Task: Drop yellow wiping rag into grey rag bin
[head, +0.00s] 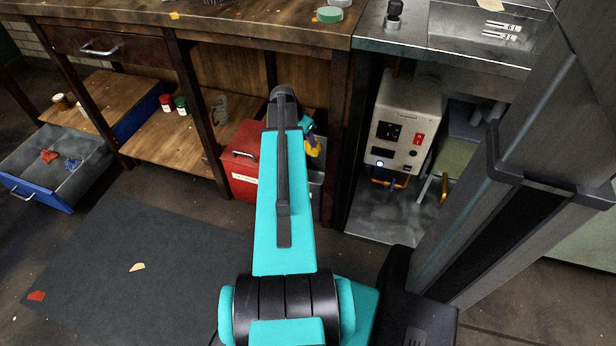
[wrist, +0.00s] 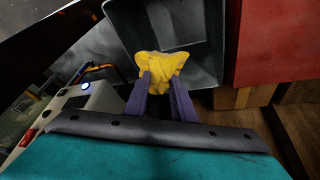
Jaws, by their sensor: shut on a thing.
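The yellow wiping rag (wrist: 160,68) is crumpled between the fingertips of my gripper (wrist: 160,82) in the wrist view. My gripper is shut on it. The grey rag bin (wrist: 204,52) is behind the rag in that view, with its open inside showing, and the rag lies over its opening as seen from the wrist. How high the rag is above the bin I cannot tell. In the head view the rag (head: 314,147) shows as a small yellow patch beside my arm, and the bin (head: 316,190) is mostly hidden behind the arm.
A red box (head: 241,160) stands right beside the bin, under the wooden workbench (head: 230,25). A grey power unit (head: 402,122) stands on the other side, under the metal bench. An open blue drawer (head: 55,165) sticks out at left. A dark mat (head: 130,250) covers the floor.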

